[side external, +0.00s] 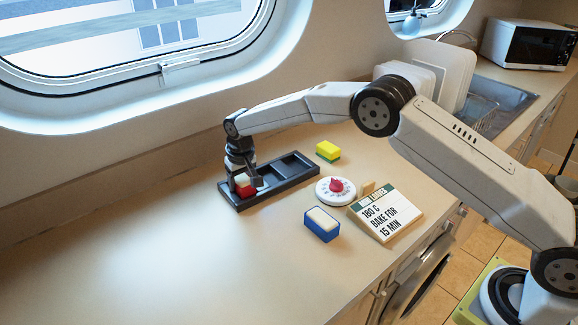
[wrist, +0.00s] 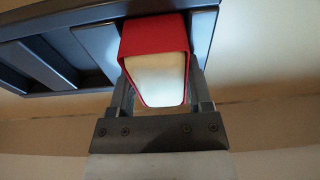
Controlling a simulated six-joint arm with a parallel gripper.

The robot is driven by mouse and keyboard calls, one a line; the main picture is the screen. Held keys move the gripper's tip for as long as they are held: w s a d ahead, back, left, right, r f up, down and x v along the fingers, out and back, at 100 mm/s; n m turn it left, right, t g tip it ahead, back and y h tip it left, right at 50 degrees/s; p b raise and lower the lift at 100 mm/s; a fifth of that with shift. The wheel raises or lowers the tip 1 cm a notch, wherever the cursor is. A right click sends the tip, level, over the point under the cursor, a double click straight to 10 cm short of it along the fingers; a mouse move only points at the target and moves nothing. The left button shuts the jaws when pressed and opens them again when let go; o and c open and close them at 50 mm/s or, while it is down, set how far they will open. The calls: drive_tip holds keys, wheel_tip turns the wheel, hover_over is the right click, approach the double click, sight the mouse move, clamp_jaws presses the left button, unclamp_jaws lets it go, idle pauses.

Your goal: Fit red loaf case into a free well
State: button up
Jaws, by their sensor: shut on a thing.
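The red loaf case (side external: 242,191) has a cream top and is held between the fingers of my gripper (side external: 247,182). In the wrist view the red case (wrist: 152,38) fills the gap between the two dark fingers, its pale face toward the camera. The black tray (side external: 285,182) with a row of wells lies under and beside it. The case is at the tray's left end; I cannot tell whether it is down in that well or just above it. The middle and right wells look empty. The wrist view shows part of the tray (wrist: 60,22) at upper left.
A yellow block with a green base (side external: 328,151) stands behind the tray's right end. A white dial with a red knob (side external: 336,190), a blue case with a cream top (side external: 322,224) and a recipe sign (side external: 386,214) stand to the right. The counter's left is clear.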

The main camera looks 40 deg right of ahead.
sight(242, 176)
drive_tip(key=shift+r, duration=0.6)
idle(0.4)
drive_tip(key=o, duration=1.3)
drive_tip(key=shift+o, duration=0.2)
drive_tip(key=shift+r, duration=3.5)
drive_tip(key=shift+s+d, duration=0.1)
